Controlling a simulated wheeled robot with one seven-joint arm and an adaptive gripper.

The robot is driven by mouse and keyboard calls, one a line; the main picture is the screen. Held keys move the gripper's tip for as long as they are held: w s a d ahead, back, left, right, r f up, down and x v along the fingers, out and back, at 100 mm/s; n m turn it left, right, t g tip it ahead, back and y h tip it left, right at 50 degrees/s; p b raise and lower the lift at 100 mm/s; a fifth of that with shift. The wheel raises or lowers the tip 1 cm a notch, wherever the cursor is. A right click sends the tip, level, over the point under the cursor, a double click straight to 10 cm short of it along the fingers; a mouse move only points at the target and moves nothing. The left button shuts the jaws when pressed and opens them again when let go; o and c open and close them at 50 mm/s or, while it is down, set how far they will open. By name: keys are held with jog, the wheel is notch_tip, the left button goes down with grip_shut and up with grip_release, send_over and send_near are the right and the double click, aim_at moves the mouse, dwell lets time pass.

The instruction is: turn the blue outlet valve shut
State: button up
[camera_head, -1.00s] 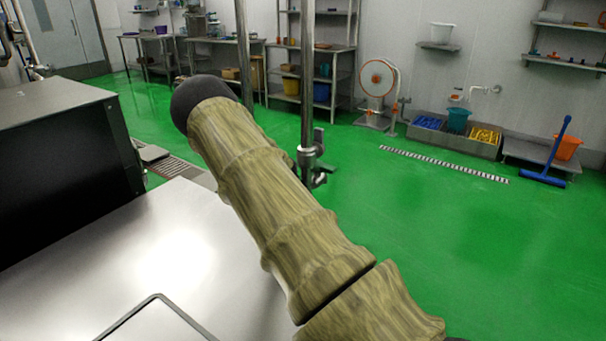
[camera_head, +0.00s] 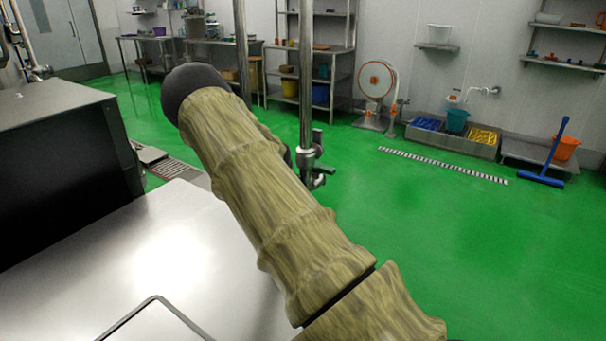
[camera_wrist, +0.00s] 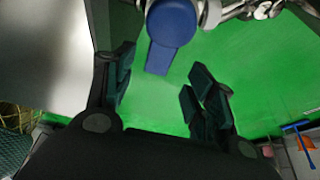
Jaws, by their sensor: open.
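The blue outlet valve (camera_wrist: 172,28) shows at the top middle of the wrist view, with a round blue hub and a flat blue lever pointing down in the picture. Bright metal pipe fittings (camera_wrist: 262,9) lie beside and behind it. My gripper (camera_wrist: 158,95) is open and empty, its two dark green finger pads apart below the lever. The lever's tip lies just above the gap between the pads, with no contact to be seen. In the head view my arm hides the valve and my gripper.
A steel tabletop (camera_head: 150,265) lies at the lower left, with a dark machine (camera_head: 60,165) behind it. A vertical steel pipe (camera_head: 306,80) with a fitting rises beyond my arm. The green floor (camera_head: 430,240) to the right is clear.

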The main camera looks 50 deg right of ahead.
jog(key=v, duration=0.6)
jog(key=shift+r, duration=0.2)
jog(key=shift+w, duration=0.1)
